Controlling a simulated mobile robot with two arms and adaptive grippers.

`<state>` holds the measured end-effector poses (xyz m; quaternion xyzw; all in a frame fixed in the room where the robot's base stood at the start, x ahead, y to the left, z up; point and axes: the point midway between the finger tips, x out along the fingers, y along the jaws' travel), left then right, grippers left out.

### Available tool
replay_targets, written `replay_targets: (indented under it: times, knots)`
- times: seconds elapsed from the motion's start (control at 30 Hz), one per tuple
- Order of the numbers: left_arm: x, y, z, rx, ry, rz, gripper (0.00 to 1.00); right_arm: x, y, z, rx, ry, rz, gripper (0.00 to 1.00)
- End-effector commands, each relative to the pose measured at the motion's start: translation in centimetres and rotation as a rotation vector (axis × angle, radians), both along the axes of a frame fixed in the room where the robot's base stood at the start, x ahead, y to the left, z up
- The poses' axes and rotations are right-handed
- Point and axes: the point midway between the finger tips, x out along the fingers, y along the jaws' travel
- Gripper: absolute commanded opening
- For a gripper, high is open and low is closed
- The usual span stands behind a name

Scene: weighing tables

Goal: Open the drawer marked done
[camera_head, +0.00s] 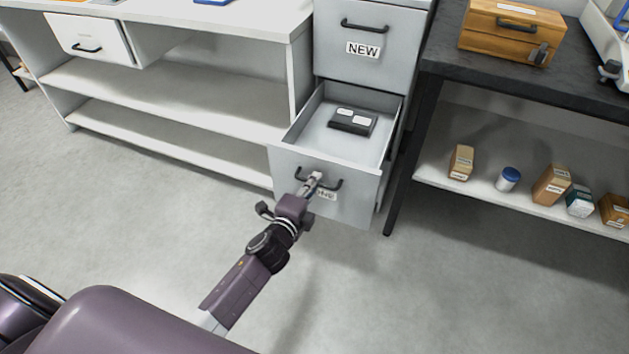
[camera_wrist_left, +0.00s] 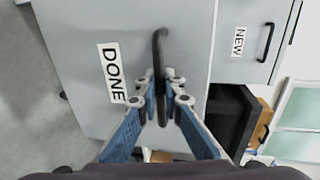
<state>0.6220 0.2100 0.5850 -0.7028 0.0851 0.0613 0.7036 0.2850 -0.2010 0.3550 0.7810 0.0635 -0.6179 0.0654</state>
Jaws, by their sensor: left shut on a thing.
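The grey drawer marked DONE (camera_head: 352,208) stands pulled out from the lower part of the cabinet, and its inside shows in the head view. A dark box with white labels (camera_head: 352,121) lies in it. My left gripper (camera_head: 312,182) is at its front, shut on the dark handle (camera_wrist_left: 158,60). In the left wrist view the DONE label (camera_wrist_left: 111,73) is beside the handle, and the left gripper's fingers (camera_wrist_left: 162,95) are around the handle. In the head view the gripper covers part of the label. My right gripper is not in view.
The shut drawer marked NEW (camera_head: 362,50) is above. A white shelf unit (camera_head: 170,98) stands at left. The floor in front is clear.

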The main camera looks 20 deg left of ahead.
Motion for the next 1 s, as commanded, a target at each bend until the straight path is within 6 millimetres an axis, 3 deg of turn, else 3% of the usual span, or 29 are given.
replay_targets:
  times: [0.13,0.17,0.23,0.57,0.77,1.0]
  knots:
    - [0.0,0.1,-0.1,0.001,0.001,0.002,0.0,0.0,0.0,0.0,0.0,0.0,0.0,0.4]
    - [0.0,0.1,-0.1,0.001,0.001,0.002,0.08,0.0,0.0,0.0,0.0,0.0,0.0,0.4]
    - [0.0,0.1,0.0,0.001,0.001,0.002,0.15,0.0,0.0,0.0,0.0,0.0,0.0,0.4]
    - [-0.3,0.0,0.0,0.001,0.001,0.0,0.15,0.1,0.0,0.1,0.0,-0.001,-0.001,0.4]
    - [-3.1,0.1,0.5,0.001,0.002,0.0,0.15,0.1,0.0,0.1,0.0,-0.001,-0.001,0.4]
    - [-8.0,0.3,1.5,-0.001,0.004,0.001,0.15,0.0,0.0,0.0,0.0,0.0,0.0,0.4]
